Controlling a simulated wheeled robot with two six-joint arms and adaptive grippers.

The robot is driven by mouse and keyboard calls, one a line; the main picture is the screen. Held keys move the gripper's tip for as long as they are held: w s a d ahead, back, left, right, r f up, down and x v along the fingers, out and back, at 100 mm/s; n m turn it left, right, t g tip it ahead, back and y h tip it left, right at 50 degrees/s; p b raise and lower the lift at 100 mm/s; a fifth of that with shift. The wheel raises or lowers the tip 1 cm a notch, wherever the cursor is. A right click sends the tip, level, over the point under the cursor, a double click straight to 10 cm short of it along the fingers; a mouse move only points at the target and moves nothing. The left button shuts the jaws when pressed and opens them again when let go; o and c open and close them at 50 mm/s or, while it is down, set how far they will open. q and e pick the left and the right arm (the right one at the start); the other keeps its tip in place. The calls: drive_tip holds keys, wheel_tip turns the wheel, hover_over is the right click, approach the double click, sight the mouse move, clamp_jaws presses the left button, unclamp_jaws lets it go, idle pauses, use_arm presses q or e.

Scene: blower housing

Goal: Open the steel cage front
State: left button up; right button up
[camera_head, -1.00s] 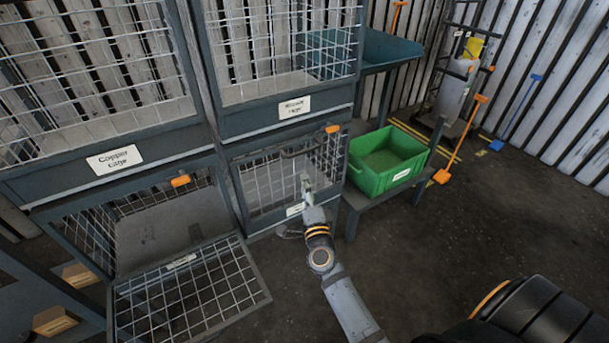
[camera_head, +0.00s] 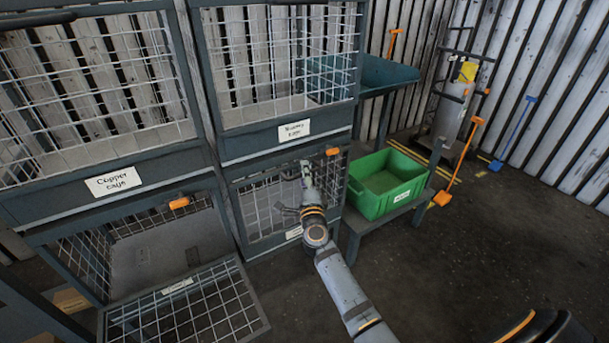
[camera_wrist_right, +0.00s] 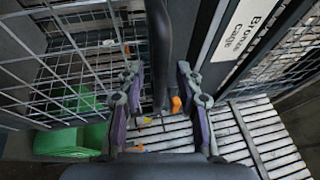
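The lower right cage front (camera_head: 262,208), a dark frame with wire mesh, is closed. Its small bottom label (camera_head: 294,232) is too small to read, so I cannot confirm it says steel. My right gripper (camera_head: 306,170) is at the upper part of this front. In the right wrist view, its two fingers (camera_wrist_right: 158,90) are apart, one on each side of a dark handle bar (camera_wrist_right: 157,40). I see a gap to each finger. An orange latch (camera_head: 333,152) sits at the front's top edge. My left gripper is not in view.
The lower left cage front (camera_head: 185,306) hangs open and low. Above are the copper cage (camera_head: 113,181) and bronze cage (camera_head: 294,131). A green bin (camera_head: 388,183) stands on a low stand just right of the closed front. Floor (camera_head: 450,260) in front is clear.

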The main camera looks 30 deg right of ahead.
clamp_jaws()
drive_tip(key=shift+f, duration=0.1)
idle(0.5)
